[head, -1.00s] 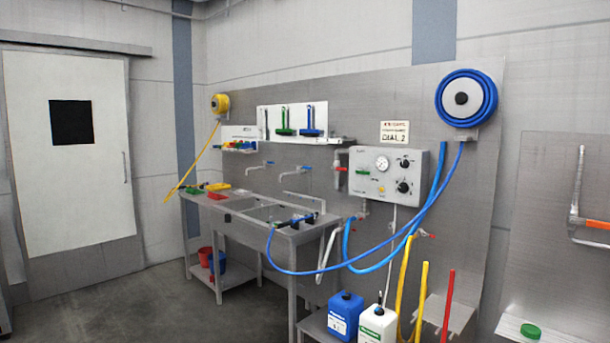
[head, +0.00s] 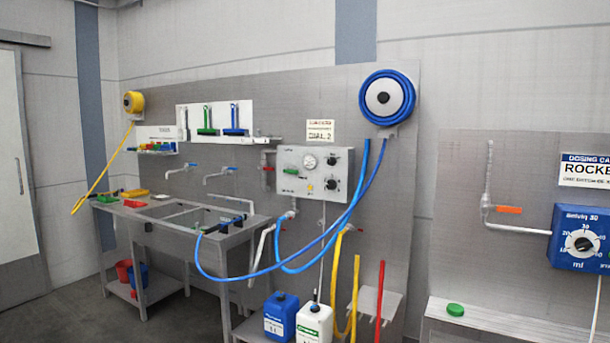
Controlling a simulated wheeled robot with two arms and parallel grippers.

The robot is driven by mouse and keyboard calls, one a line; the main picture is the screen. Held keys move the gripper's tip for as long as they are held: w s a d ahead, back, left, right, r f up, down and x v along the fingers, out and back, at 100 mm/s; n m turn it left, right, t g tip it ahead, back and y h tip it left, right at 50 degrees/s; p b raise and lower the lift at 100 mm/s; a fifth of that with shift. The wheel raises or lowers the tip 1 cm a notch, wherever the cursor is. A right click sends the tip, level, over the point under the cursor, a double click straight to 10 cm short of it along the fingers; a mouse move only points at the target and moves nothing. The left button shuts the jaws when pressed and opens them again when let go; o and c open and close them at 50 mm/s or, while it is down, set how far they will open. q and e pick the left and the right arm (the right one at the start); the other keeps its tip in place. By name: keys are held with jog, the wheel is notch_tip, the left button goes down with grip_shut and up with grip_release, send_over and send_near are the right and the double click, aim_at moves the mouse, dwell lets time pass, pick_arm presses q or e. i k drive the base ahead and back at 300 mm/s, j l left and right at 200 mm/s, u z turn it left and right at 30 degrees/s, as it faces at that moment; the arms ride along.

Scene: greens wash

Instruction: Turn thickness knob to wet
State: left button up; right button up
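A grey control box (head: 302,173) is mounted on the metal wall panel above the right end of the sink table. It carries a round white gauge (head: 309,162), a green handle (head: 291,171), a yellow button (head: 310,187) and two black knobs, an upper one (head: 333,160) and a lower one (head: 332,184). The knob labels are too small to read, so I cannot tell which is the thickness knob or where it points. Neither of my grippers is in view.
A metal sink table (head: 170,214) stands left of the box. A blue hose (head: 293,268) loops in front, from a blue reel (head: 387,97). Blue (head: 281,318) and white (head: 314,323) canisters stand below. A blue dosing dial (head: 581,238) is at far right. Floor at lower left is clear.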

aim_at(332, 161)
jog(key=i+j, duration=0.15)
jog(key=i, duration=0.25)
jog(key=i+j+z, duration=0.1)
jog(key=i, duration=0.35)
jog(key=i+j, duration=0.3)
jog(key=i+z, duration=0.05)
jog(key=i, duration=0.05)
